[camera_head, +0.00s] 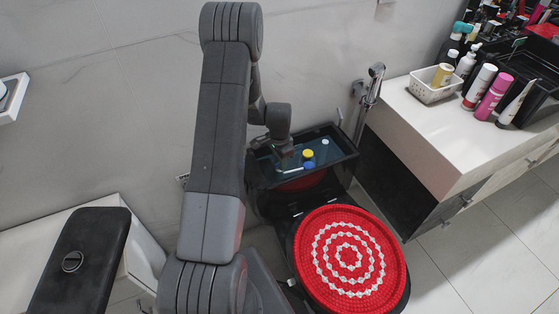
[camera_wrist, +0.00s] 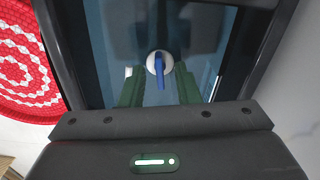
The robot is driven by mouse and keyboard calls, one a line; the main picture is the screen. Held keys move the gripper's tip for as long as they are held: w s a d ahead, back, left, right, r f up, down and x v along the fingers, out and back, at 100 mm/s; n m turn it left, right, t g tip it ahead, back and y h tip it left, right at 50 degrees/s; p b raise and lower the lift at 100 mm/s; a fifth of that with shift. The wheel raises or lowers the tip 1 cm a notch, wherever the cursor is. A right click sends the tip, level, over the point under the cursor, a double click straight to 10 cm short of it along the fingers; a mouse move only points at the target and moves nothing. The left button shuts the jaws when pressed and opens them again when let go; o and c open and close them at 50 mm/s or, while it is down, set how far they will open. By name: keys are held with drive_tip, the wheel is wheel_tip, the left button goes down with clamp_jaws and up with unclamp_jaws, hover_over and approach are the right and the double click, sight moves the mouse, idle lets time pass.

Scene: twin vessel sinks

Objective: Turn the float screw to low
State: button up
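In the wrist view, a white round knob with a blue bar (camera_wrist: 158,65) on it, which may be the float screw, sits in the water-filled tank. The bar points towards my gripper. My gripper (camera_wrist: 160,88) has its two green-tinted fingers apart, one on each side of the bar, with gaps showing. I cannot tell its height above the knob. In the head view, the open black tank (camera_head: 345,155) holds a yellow cap (camera_head: 308,154), a blue cap (camera_head: 309,165), a white cap (camera_head: 325,141) and a white rod (camera_head: 291,170). My wrist hides the tank's left part.
A toilet lid with a red and white cover (camera_head: 348,258) is in front of the tank. A chrome sprayer (camera_head: 371,85) is on the wall at right. A white counter (camera_head: 440,130) with a basket (camera_head: 434,86) and bottles stands further right. The tank walls closely surround my gripper.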

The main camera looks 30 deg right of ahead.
clamp_jaws()
